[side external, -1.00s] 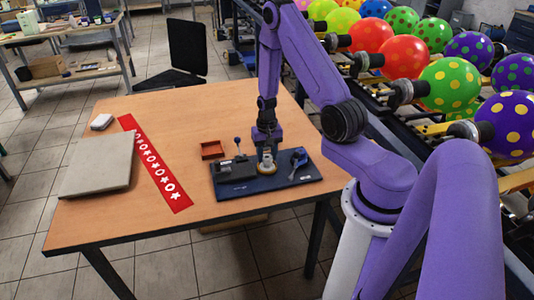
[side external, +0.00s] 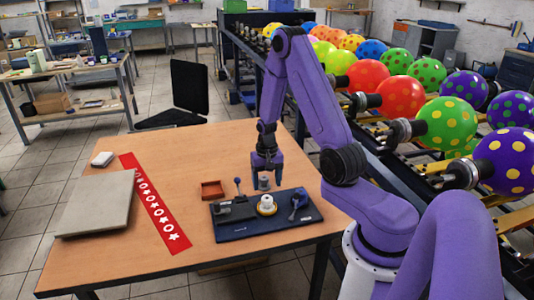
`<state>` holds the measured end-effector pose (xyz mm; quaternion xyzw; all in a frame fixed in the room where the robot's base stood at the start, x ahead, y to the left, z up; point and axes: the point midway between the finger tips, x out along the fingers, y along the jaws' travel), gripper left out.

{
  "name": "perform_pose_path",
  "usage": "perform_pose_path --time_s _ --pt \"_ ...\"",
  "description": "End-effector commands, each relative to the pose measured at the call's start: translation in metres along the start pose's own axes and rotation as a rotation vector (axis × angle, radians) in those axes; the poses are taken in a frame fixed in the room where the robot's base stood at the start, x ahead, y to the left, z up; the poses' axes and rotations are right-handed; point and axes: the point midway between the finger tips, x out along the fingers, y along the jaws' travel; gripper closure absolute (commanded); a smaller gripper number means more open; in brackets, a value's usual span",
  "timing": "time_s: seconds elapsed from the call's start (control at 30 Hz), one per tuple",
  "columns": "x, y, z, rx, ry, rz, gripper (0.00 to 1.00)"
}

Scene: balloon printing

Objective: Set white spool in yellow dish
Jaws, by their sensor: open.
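The white spool (side external: 267,200) stands upright in the round yellow dish (side external: 267,211), near the middle of the dark blue board. My gripper (side external: 265,181) is above and slightly behind the spool, fingers pointing down and apart. It is clear of the spool. A small grey shape shows between the fingertips; I cannot tell whether it is part of the gripper or something behind it.
The dark blue board (side external: 240,233) also carries a black device (side external: 236,209), a dark lever knob and a blue-grey tool (side external: 298,203). A red tray (side external: 212,189), a red patterned strip (side external: 160,218) and a grey slab (side external: 95,203) lie on the table. Balloons line the right.

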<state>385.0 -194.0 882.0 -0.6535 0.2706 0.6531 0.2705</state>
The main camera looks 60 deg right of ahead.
Motion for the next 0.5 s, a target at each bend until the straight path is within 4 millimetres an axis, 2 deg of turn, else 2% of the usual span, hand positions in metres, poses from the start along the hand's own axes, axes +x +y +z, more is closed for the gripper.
perform_pose_path --time_s 0.5 --pt "-0.085 0.000 -0.001 0.001 0.005 -0.001 0.29"
